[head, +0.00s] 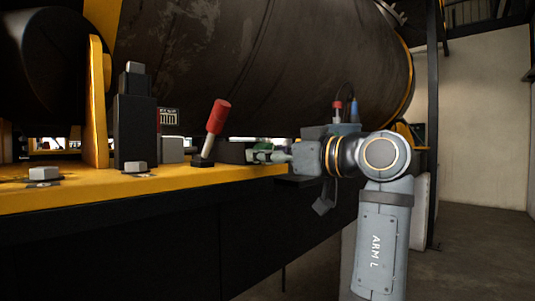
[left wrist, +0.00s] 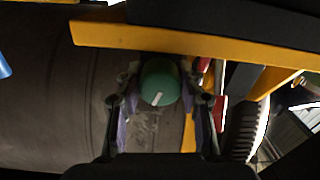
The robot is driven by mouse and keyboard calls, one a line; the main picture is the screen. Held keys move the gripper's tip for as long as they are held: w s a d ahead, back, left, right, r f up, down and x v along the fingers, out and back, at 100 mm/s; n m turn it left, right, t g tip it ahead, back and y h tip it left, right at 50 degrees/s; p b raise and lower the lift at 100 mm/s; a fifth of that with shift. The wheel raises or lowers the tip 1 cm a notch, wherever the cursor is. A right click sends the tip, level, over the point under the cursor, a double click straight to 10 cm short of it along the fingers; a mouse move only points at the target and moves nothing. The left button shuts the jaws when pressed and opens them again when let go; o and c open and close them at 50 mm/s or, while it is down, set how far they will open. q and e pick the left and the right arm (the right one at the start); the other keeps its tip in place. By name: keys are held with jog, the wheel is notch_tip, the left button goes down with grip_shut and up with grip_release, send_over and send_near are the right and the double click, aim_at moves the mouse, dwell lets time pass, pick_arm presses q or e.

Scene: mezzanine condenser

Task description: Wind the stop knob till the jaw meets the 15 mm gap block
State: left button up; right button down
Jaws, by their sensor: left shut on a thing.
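The green stop knob (left wrist: 158,82), a round cap with a white mark line, sits between the two fingers of my left gripper (left wrist: 161,98) in the left wrist view. The fingers are shut on its sides. In the head view my left gripper (head: 264,154) is at the bench's far right end, and only a bit of green shows between its fingers. A pale grey block (head: 172,150) stands on the bench to the left; I cannot tell if it is the gap block. I cannot make out the jaw or its gap. My right gripper is not in view.
A red-handled lever (head: 215,120) leans up from the yellow bench (head: 100,191), left of my gripper. A black post (head: 134,130) and a yellow upright plate (head: 96,105) stand further left. A large dark drum (head: 260,65) fills the space behind and above.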

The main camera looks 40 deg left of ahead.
pick_arm(q)
jog(key=m+p, duration=0.2)
jog(key=m, duration=0.3)
jog(key=shift+m, duration=0.4)
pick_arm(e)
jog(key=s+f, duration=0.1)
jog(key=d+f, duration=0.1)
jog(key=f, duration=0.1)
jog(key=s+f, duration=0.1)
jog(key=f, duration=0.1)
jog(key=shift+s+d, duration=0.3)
pick_arm(q)
jog(key=o, duration=1.2)
jog(key=shift+r, duration=0.1)
notch_tip(320, 180, up, 10)
jog(key=shift+f, duration=0.1)
